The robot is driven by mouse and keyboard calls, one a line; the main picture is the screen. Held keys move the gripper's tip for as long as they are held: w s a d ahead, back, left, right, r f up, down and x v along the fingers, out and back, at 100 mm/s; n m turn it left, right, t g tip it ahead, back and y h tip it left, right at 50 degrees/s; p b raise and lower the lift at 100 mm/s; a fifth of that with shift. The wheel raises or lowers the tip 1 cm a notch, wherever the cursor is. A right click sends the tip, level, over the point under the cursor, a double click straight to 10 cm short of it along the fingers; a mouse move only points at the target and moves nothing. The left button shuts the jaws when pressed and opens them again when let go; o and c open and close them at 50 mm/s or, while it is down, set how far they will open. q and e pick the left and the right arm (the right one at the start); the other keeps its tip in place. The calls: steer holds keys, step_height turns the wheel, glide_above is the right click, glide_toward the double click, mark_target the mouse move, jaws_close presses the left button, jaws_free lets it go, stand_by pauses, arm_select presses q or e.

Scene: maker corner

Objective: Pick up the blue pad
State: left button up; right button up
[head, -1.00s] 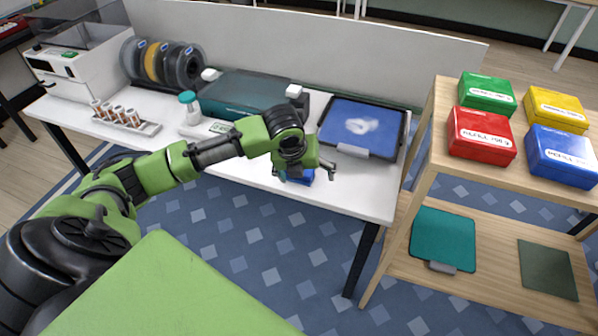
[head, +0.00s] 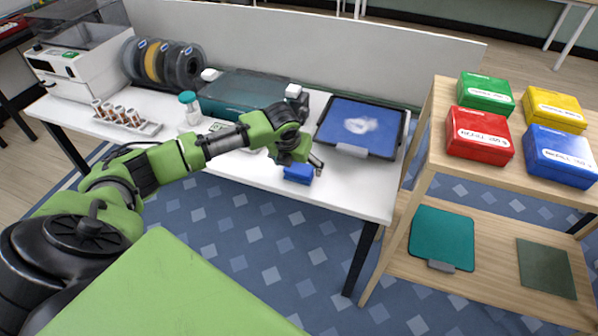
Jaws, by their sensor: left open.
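A small blue pad (head: 297,174) lies at the front edge of the white table, below my left gripper in the head view. My left gripper (head: 313,164) is open and empty, just above and slightly right of the pad. Part of the pad's top is hidden by the gripper, and I cannot tell whether a finger touches it. My right gripper is not in view.
A blue plate in a black tray (head: 403,133) lies to the right. A teal case (head: 235,92), spools (head: 175,65) and a vial rack (head: 125,120) stand behind and left. A wooden shelf (head: 433,150) holding coloured boxes stands right.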

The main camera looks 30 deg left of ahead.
mark_target(299, 168)
arm_select(q)
steer(key=x, duration=0.4)
steer(key=shift+w+a+f, duration=0.1)
steer(key=shift+w+a, duration=0.1)
steer(key=shift+w, duration=0.05)
steer(key=c, duration=1.2)
